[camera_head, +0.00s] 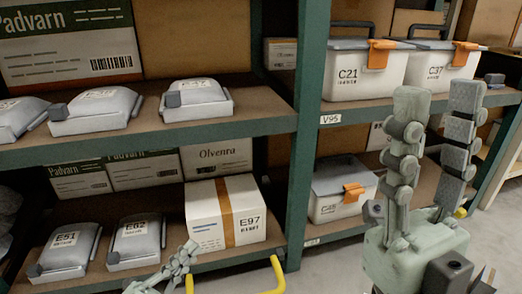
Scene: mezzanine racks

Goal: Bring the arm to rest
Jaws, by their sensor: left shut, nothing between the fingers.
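My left gripper (187,253) shows at the bottom, left of centre, in the head view. It is shut and empty, its fingers pointing up and right in front of the lower shelf. The white box E97 (207,214) with an orange stripe is behind it and above. My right gripper (438,95) is large in the picture at the right. Its two grey-green fingers point up and stand apart with nothing seen between them. The fingers cover part of the shelf bay behind. Most of both arms is outside the picture.
A green-framed rack (307,120) fills the view. Grey packages, including E62 (135,240), lie on the left shelves. White bins C21 (360,68) and C37 (440,72) stand on the right upper shelf. Yellow bars (277,272) rise at the bottom. Bare floor shows at lower right.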

